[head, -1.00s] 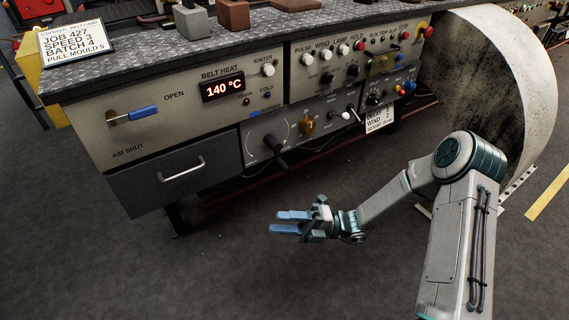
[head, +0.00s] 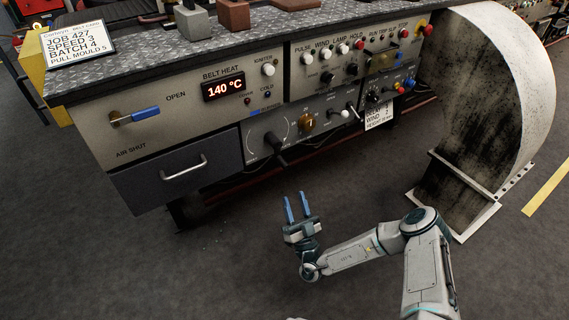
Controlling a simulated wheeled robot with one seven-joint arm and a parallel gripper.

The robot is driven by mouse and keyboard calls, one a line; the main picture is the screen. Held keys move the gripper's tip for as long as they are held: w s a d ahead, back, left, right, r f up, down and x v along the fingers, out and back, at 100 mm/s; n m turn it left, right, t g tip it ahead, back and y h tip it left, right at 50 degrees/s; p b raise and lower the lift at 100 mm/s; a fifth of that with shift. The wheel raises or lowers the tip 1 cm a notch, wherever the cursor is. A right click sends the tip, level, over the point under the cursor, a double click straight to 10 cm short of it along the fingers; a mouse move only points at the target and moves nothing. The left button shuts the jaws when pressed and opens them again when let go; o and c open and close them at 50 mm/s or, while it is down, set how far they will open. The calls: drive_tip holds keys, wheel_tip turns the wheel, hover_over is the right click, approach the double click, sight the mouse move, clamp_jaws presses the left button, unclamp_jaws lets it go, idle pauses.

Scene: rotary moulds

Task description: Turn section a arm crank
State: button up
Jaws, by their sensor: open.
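A dark crank with a black grip (head: 276,150) sits on the lower grey panel of the machine, inside a scribed arc with marks. I take it for the arm crank, but its label is too small to read. My gripper (head: 296,202) is open and empty, with two blue fingers pointing up the picture toward the panel. It is below and slightly right of the crank in the picture, apart from it. Nothing hides the crank.
Left of the crank is a dark drawer (head: 140,185) with a bar handle; above is the belt heat display (head: 223,87) reading 140 °C. An amber knob (head: 306,121) and white-ended lever (head: 344,113) are to its right. A curved pale guard (head: 490,110) stands right. Floor before the panel is clear.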

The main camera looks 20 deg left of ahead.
sight(284, 161)
drive_tip(key=b+x, duration=0.2)
drive_tip(key=x, duration=1)
drive_tip(key=shift+a+r, duration=0.15)
drive_tip(key=shift+r, duration=0.05)
